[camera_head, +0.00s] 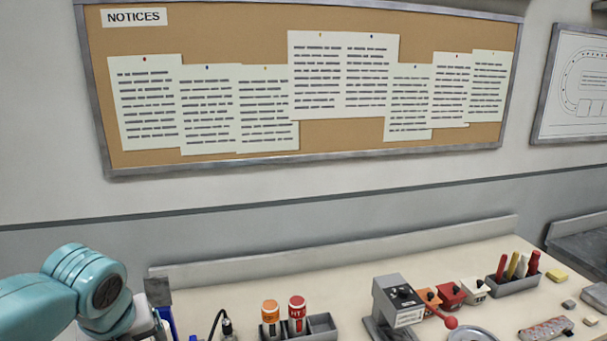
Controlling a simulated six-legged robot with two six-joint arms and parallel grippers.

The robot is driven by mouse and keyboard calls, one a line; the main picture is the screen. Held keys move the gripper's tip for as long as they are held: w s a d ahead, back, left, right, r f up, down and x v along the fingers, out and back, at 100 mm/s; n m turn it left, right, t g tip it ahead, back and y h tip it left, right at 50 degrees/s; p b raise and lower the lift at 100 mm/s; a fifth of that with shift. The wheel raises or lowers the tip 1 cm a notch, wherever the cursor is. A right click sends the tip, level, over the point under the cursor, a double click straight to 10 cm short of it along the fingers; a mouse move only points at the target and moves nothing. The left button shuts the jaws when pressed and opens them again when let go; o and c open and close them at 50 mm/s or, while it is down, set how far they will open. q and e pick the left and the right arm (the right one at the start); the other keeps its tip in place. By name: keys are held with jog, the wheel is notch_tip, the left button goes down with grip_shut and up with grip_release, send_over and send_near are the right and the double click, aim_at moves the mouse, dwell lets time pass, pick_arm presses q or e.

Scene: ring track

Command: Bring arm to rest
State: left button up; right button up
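One of my arms (85,290), teal with a dark round joint cap, comes in from the left at the lower left corner. Its forearm runs down out of the bottom of the picture, so its gripper is not visible. My other arm and its gripper are not in view.
A cream workbench (260,284) runs along the wall. On it stand a grey tray (322,326) with orange and red bottles, a grey control box (398,296) with a red-knobbed lever, and a pen holder (513,285). A notice board (300,90) hangs above.

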pick_arm(q)
jog(key=d+f+n+g+h, duration=0.1)
jog(key=d+f+n, duration=0.25)
jog(key=f, duration=0.45)
jog(key=s+d+f+n+h, duration=0.1)
jog(key=d+f+n+h, duration=0.15)
jog(key=f+n, duration=0.4)
jog(key=d+f+n+g+h, duration=0.15)
jog(key=d+f, duration=0.25)
jog(key=f, duration=0.6)
jog(key=s+d+f+n+g, duration=0.1)
jog(key=s+d+f+n, duration=0.2)
jog(key=s+f+n, duration=0.6)
jog(key=s+d+f+n, duration=0.2)
jog(key=s+f+n, duration=0.5)
jog(key=n, duration=0.4)
notch_tip(320, 180, down, 10)
jog(key=b, duration=1)
jog(key=shift+s+f+h, duration=0.15)
jog(key=shift+h, duration=0.15)
pick_arm(e)
notch_tip(320, 180, down, 10)
jog(key=shift+w, duration=0.3)
jog(key=shift+a, duration=0.1)
